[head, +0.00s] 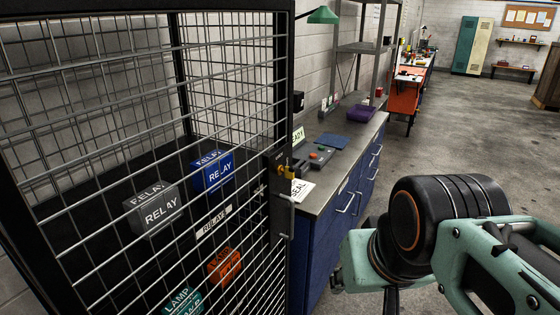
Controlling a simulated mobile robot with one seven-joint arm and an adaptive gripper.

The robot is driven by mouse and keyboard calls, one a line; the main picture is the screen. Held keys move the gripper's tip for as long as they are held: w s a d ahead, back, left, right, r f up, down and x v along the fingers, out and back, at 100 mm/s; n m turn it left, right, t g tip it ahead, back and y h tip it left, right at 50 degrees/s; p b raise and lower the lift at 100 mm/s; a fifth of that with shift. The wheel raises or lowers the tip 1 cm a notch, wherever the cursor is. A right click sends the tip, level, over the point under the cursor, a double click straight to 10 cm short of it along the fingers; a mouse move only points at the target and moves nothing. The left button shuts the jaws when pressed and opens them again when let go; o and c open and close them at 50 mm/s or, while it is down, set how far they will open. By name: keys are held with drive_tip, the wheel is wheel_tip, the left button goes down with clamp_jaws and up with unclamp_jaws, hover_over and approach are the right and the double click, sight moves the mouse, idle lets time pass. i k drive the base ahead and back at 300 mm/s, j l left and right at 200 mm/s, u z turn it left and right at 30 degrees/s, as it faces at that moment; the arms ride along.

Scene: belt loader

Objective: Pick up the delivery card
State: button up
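A white card (302,189) with dark print, seemingly ending in "SEAL", lies at the near front corner of the grey counter, partly hidden behind the cage post. I cannot tell whether it is the delivery card. A pale green sign (298,136) reading something like "READY" stands farther back, also partly hidden. My arm reaches in from the lower right, in front of the blue drawers and apart from the white card. Only a dark part of what may be my gripper (391,300) shows at the bottom edge. Its fingers cannot be made out.
A mesh cage (150,130) fills the left, with a brass lock (287,172) on its post. Inside are grey and blue RELAY boxes and orange and green boxes. The counter (335,180) holds a grey button box (318,155), a blue mat and a purple bin. Open floor (470,130) lies right.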

sight(300, 188)
drive_tip(key=i+l, duration=0.25)
drive_tip(key=i, duration=0.2)
drive_tip(key=i+l+u, duration=0.1)
drive_tip(key=i+l, duration=0.15)
drive_tip(key=i, duration=0.2)
